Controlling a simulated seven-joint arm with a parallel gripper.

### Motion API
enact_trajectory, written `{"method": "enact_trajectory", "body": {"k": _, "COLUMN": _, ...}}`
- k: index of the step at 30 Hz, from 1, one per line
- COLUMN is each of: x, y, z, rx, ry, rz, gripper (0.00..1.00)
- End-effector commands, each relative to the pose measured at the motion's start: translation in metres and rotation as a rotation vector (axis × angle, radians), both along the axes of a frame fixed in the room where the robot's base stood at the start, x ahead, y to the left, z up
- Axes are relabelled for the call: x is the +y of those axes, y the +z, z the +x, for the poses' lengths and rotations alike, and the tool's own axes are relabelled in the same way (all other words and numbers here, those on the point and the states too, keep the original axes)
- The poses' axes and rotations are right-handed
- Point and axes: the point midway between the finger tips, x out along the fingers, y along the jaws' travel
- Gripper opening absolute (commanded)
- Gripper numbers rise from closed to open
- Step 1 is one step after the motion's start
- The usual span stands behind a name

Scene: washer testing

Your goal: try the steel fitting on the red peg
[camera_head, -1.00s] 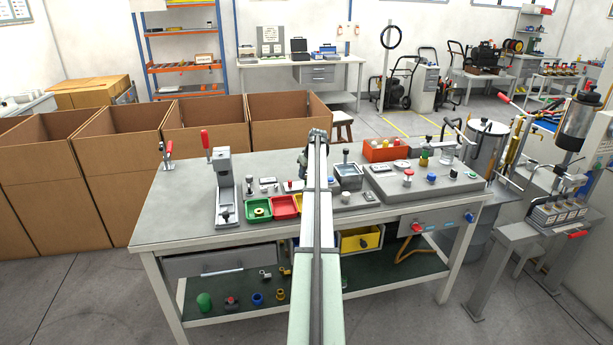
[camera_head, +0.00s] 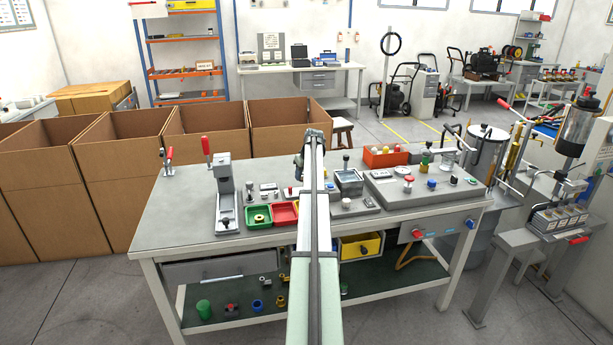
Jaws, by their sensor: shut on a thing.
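My gripper (camera_head: 300,168) shows only in part, low over the bench, left of my arm's end. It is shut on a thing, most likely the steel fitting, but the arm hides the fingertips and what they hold. The red peg (camera_head: 408,180) appears to be the red-topped piece at the left of the row on the grey test block, on the right half of the bench. It stands well to the right of my gripper. Its fine shape is too small to tell.
The test block (camera_head: 385,193) also bears blue (camera_head: 432,184) and green (camera_head: 453,180) pieces. An orange-red bin (camera_head: 384,158) stands behind it. Green (camera_head: 257,218) and red (camera_head: 284,214) trays and a lever press (camera_head: 226,195) are to the left.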

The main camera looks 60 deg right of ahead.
Motion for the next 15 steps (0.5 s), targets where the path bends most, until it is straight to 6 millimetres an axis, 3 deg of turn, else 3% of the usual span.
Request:
{"method": "enact_trajectory", "body": {"k": 7, "x": 0.034, "y": 0.021, "z": 0.033, "rx": -0.002, "ry": 0.001, "rz": -0.001, "gripper": 0.03}}
{"method": "enact_trajectory", "body": {"k": 15, "x": 0.039, "y": 0.015, "z": 0.038, "rx": -0.001, "ry": -0.001, "rz": 0.0, "gripper": 0.03}}
